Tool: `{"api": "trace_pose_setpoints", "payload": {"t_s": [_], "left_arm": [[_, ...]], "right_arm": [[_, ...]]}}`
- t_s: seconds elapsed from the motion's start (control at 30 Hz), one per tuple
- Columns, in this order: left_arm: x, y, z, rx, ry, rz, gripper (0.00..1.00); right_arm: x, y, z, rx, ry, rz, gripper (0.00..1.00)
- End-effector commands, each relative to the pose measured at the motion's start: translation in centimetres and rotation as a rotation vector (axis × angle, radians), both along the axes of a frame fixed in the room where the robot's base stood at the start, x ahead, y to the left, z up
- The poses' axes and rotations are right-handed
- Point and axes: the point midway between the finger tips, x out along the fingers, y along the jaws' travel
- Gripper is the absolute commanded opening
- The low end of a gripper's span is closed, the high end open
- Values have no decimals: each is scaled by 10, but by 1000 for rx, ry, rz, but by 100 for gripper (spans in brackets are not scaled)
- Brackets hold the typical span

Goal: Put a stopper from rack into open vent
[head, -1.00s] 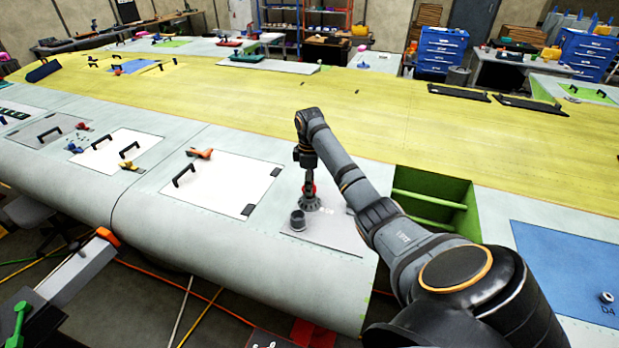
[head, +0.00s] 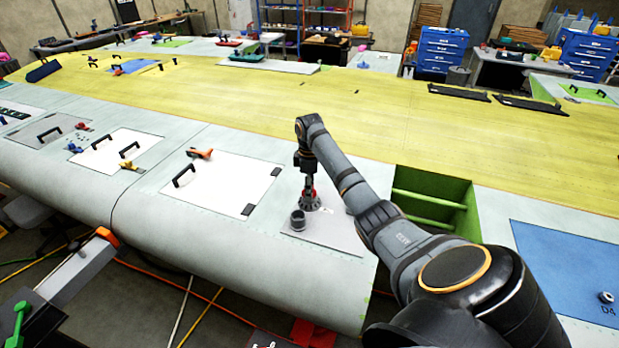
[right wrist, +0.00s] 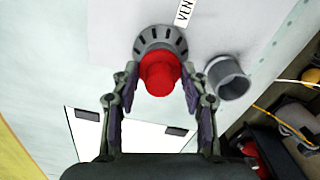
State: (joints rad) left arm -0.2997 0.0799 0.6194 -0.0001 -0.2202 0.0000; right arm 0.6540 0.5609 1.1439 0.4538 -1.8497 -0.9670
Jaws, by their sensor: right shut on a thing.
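My right gripper (right wrist: 158,92) is shut on a red stopper (right wrist: 159,74), its fingers on either side of it. In the head view the right gripper (head: 308,190) points down at the grey panel. Directly under the stopper is a dark round fitting with slots (right wrist: 155,38), also visible in the head view (head: 311,204). The stopper overlaps it, and I cannot tell how deep it sits. A grey open-topped round tube (right wrist: 228,78) stands beside it, also visible in the head view (head: 298,221). A label starting "VEN" lies nearby. I cannot identify the rack. My left gripper is not in view.
A white panel (head: 222,182) with a black handle lies left of the fittings. A green-lined opening (head: 432,202) is in the wing to the right. A blue panel (head: 565,265) lies further right. The yellow wing surface (head: 300,100) behind is mostly clear.

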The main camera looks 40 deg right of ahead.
Motion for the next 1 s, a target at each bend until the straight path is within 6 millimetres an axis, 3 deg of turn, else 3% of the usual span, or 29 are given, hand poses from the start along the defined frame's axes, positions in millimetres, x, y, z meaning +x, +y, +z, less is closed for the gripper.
{"api": "trace_pose_setpoints", "payload": {"t_s": [0.03, 0.07, 0.23, 0.73, 1.0], "left_arm": [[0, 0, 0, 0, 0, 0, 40], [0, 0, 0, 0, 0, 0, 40], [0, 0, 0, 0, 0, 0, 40], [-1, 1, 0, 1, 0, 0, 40], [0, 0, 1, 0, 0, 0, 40]], "right_arm": [[0, 0, 0, 0, 0, 0, 14], [0, 0, 0, 0, 0, 0, 49], [0, 0, 1, -1, -1, 0, 71], [0, 0, 2, -1, -1, 0, 71], [-3, 2, 41, -3, -4, 2, 71]]}}
